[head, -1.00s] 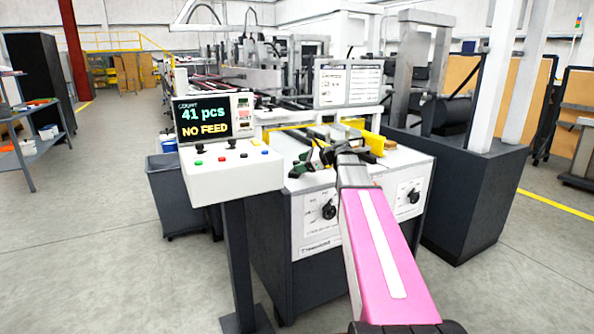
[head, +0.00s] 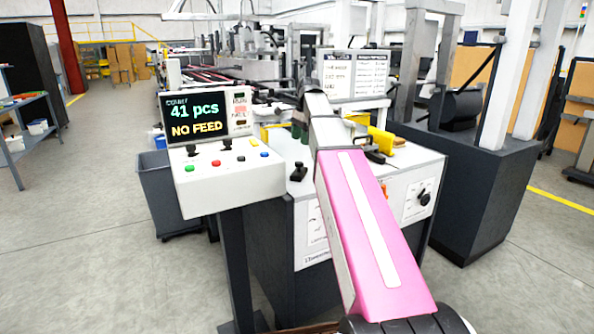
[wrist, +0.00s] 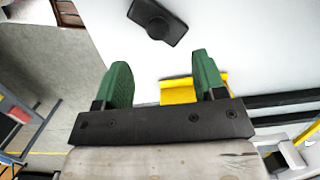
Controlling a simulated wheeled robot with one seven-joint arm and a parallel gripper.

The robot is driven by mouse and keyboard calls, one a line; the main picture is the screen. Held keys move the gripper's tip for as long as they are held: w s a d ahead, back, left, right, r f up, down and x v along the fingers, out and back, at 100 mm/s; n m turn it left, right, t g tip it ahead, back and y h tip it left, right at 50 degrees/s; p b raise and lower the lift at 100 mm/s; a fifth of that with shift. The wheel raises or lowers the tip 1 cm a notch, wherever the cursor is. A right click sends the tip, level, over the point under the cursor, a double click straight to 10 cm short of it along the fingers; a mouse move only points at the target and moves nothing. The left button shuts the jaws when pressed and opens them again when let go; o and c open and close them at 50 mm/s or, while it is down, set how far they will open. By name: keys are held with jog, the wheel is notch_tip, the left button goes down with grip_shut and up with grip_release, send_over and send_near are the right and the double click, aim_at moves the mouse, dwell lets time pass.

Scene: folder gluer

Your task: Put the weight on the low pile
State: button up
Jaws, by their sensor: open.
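My gripper (head: 300,131) is raised above the white machine top, partly hidden behind my own arm. In the wrist view its two green fingers (wrist: 160,82) stand apart with nothing between them. A small black piece with a round knob on a flat base (head: 298,172) sits near the left front of the top. What looks like the same piece (wrist: 158,20) lies beyond the fingertips in the wrist view, apart from them. It may be the weight, but I cannot be sure. I cannot make out the low pile; my arm hides part of the top.
A control panel (head: 230,180) reading "41 pcs NO FEED" stands at the left front. Yellow parts (head: 381,141) and a black handled piece (head: 374,157) are at the right of the top. A dark bin (head: 165,195) stands behind the panel.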

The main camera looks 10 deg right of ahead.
aim_at(299, 162)
jog(key=shift+s+a+f, duration=0.1)
jog(key=shift+a+f, duration=0.05)
jog(key=shift+f, duration=1.15)
jog(key=shift+a+f, duration=0.15)
jog(key=shift+f, duration=1.15)
jog(key=shift+s+f, duration=0.2)
jog(key=shift+f, duration=2.4)
grip_shut()
jog(key=shift+r, duration=0.1)
